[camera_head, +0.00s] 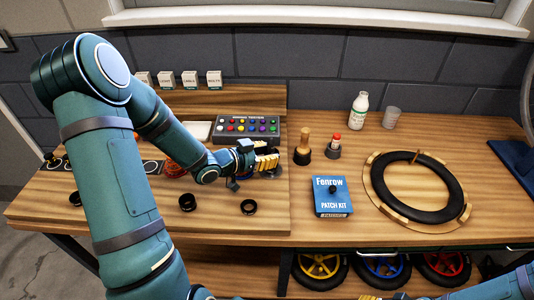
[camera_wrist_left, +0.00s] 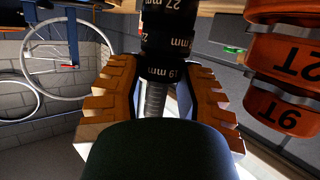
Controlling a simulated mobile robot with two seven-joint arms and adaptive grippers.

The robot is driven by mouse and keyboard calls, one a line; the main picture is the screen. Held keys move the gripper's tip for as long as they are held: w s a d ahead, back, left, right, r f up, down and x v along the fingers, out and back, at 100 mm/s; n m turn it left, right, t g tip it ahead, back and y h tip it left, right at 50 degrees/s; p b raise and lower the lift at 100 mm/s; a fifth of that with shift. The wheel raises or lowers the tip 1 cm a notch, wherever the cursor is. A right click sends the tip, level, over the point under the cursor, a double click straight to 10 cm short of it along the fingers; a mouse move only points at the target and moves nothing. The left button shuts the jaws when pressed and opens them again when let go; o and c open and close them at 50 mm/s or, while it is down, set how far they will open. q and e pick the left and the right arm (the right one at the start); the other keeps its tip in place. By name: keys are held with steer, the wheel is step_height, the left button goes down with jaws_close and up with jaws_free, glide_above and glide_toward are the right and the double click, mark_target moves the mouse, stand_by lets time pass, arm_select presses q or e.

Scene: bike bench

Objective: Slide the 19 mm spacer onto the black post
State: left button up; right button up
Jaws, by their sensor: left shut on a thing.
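A grey ridged shaft (camera_wrist_left: 155,98) shows between the fingers. I cannot tell how far the spacer is around the black post, which is largely hidden by the gripper. Only gold tips of my right gripper (camera_head: 370,297) show at the bottom edge.
Loose black rings (camera_head: 187,202) (camera_head: 248,206) lie on the front of the board. Orange marked rings (camera_wrist_left: 285,60) stand beside the gripper in the wrist view. A button box (camera_head: 247,126) is behind. The blue patch kit (camera_head: 332,196) and tyre (camera_head: 416,187) are to the right.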

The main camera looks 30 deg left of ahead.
arm_select(q)
steer(key=o, duration=1)
steer(key=shift+s+a, duration=0.1)
steer(key=v, duration=1.2)
